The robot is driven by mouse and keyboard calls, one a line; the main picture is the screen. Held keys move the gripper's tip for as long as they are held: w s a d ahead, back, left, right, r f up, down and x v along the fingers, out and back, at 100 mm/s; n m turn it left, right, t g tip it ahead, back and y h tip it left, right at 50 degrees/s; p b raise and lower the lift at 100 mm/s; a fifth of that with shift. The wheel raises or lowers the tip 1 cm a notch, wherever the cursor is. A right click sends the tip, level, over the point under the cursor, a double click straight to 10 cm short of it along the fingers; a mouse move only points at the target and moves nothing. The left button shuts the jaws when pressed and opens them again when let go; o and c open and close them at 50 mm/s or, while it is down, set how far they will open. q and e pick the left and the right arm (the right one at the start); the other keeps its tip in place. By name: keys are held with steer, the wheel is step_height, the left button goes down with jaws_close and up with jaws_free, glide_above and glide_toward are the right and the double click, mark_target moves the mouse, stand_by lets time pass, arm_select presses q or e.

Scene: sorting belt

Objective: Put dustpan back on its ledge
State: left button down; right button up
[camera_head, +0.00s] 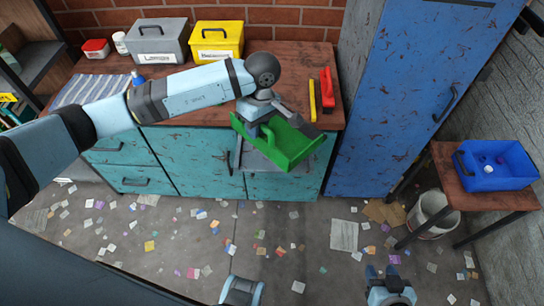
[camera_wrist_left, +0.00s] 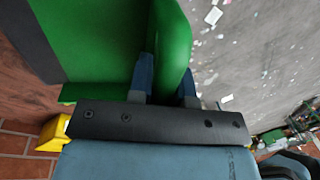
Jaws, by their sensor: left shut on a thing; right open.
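The green dustpan (camera_head: 296,148) is in my left gripper (camera_head: 264,128), held at the front edge of the workbench, partly over it. In the left wrist view the dustpan (camera_wrist_left: 100,40) fills the upper left, and the fingers of my left gripper (camera_wrist_left: 166,82) are shut on its green wall. A grey flat surface (camera_head: 258,160) shows just under and behind the dustpan at the bench front; I cannot tell whether they touch. My right gripper (camera_head: 390,276) is open and empty, low over the floor at the bottom of the head view.
The workbench top (camera_head: 290,75) holds a grey box (camera_head: 160,44), a yellow box (camera_head: 216,42), a red tool (camera_head: 327,88) and a yellow bar (camera_head: 312,100). A blue cabinet (camera_head: 400,100) stands right of it. A blue bin (camera_head: 497,168) sits on a small table. Paper scraps litter the floor.

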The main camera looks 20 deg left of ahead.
arm_select(q)
steer(key=w+d+r+n+h+b, duration=0.1)
steer(key=w+d+r+n+b, duration=0.25)
steer(key=n, duration=0.55)
steer(key=f, duration=2)
steer(key=shift+w+a, duration=0.15)
steer(key=shift+w, duration=0.15)
steer(key=c, duration=1.1)
jaws_free()
steer(key=shift+o, duration=0.2)
